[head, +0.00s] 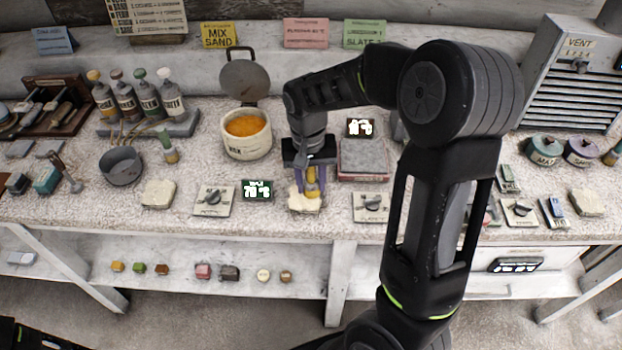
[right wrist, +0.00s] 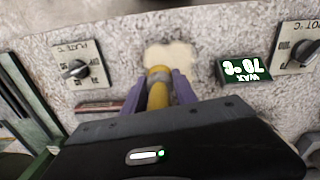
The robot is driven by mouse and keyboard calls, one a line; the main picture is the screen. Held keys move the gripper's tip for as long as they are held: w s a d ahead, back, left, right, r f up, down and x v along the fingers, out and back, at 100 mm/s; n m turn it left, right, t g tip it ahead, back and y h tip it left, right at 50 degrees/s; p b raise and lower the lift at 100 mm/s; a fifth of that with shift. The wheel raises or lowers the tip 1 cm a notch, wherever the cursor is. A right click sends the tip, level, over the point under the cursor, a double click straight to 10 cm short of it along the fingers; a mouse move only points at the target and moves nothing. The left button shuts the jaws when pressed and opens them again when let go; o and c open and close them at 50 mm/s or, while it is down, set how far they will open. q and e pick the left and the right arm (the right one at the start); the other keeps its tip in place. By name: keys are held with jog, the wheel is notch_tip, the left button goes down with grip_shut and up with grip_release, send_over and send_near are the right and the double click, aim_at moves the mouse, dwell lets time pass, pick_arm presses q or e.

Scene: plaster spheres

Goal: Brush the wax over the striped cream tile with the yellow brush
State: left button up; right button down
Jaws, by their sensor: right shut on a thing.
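My right gripper (head: 311,190) is shut on the yellow brush (head: 312,178), with purple fingers on both sides of it. The brush also shows between the fingers in the right wrist view (right wrist: 159,92). It points down at a cream tile (head: 304,205) on the bench; its tip is hidden, so I cannot tell whether it touches. The tile shows just beyond the brush in the right wrist view (right wrist: 171,55); I cannot make out stripes on it. The wax pot (head: 247,145) stands left of the gripper with orange wax inside and its lid raised. My left gripper is not in view.
A display (head: 257,190) reading wax 70 °C and a knob plate (head: 213,200) lie left of the tile. Another knob plate (head: 370,207) lies right, below a grey hot plate (head: 364,158). Another pale tile (head: 158,194) lies further left. Bottles (head: 148,100) stand at the back left.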

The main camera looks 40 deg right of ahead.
jog(key=shift+s+a, duration=0.15)
jog(key=shift+s, duration=0.05)
jog(key=shift+s+a, duration=0.25)
jog(key=shift+s, duration=0.05)
jog(key=shift+f, duration=0.1)
dwell(0.4)
jog(key=shift+w+d, duration=0.1)
jog(key=shift+w+d, duration=0.5)
jog(key=shift+w, duration=0.15)
jog(key=shift+w+d, duration=0.55)
jog(key=shift+w, duration=0.2)
jog(key=shift+s, duration=0.1)
jog(key=shift+s+a, duration=0.6)
jog(key=shift+s, duration=0.05)
